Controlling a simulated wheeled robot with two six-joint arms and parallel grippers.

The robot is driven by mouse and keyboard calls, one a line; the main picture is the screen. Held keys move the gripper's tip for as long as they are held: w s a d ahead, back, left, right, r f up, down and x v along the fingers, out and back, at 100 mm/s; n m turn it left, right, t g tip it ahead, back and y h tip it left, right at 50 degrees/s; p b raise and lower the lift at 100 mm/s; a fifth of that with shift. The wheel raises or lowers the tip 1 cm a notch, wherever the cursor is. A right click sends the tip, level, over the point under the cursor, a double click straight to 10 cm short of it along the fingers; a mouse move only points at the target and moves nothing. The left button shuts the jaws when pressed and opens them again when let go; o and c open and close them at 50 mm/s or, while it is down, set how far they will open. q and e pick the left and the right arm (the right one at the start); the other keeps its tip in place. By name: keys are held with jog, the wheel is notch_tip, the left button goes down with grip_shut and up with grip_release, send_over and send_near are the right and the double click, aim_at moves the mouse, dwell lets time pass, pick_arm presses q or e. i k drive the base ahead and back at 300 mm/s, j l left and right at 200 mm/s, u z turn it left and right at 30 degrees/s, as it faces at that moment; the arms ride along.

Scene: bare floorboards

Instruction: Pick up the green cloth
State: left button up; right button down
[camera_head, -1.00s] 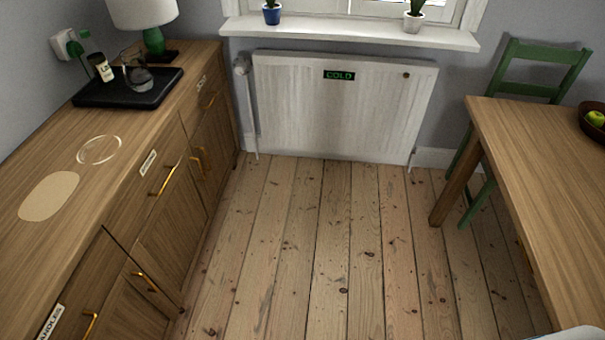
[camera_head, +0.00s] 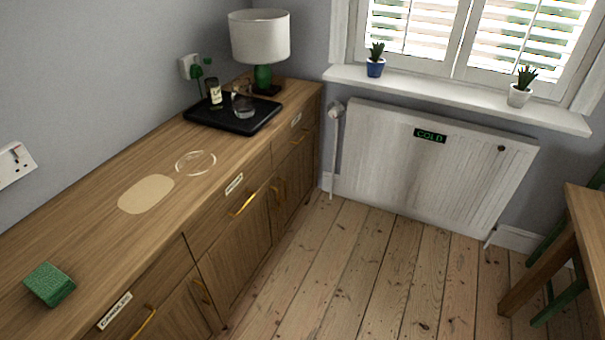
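A small green cloth (camera_head: 49,284), folded into a thick block, lies on the near left end of the wooden sideboard top (camera_head: 95,235). Nothing touches it and its upper side shows in full. Neither of my grippers shows in the head view.
A radiator (camera_head: 430,165) and table (camera_head: 588,215) flank open floorboards (camera_head: 370,285).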

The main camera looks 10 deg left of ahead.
aim_at(49, 284)
jog(key=u, duration=2)
